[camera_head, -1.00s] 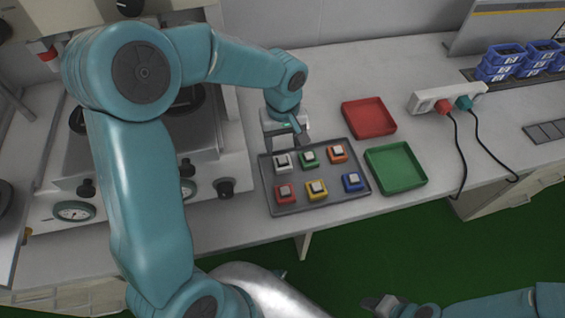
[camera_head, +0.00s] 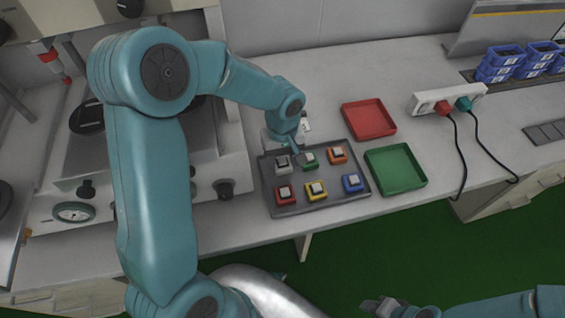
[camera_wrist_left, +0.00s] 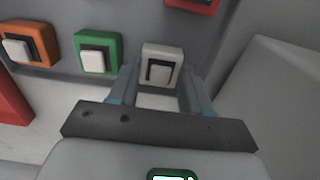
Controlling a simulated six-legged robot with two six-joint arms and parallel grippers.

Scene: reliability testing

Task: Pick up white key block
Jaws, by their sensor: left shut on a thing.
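The white key block (camera_head: 283,165) is at the back left of the grey tray (camera_head: 288,211). In the left wrist view the white key block (camera_wrist_left: 162,52) sits between the two fingers of my left gripper (camera_wrist_left: 161,78), which is shut on it. In the head view my left gripper (camera_head: 286,148) is over the tray's back left corner, mostly hidden behind its own wrist. My right gripper (camera_head: 384,307) is at the bottom edge, away from the tray, and its jaws are too unclear to read.
The tray also holds green (camera_head: 309,159), orange (camera_head: 337,155), red (camera_head: 284,194), yellow (camera_head: 316,190) and blue (camera_head: 352,183) key blocks. A red bin (camera_head: 369,119) and a green bin (camera_head: 396,168) stand to the right. A power strip (camera_head: 449,97) lies beyond them.

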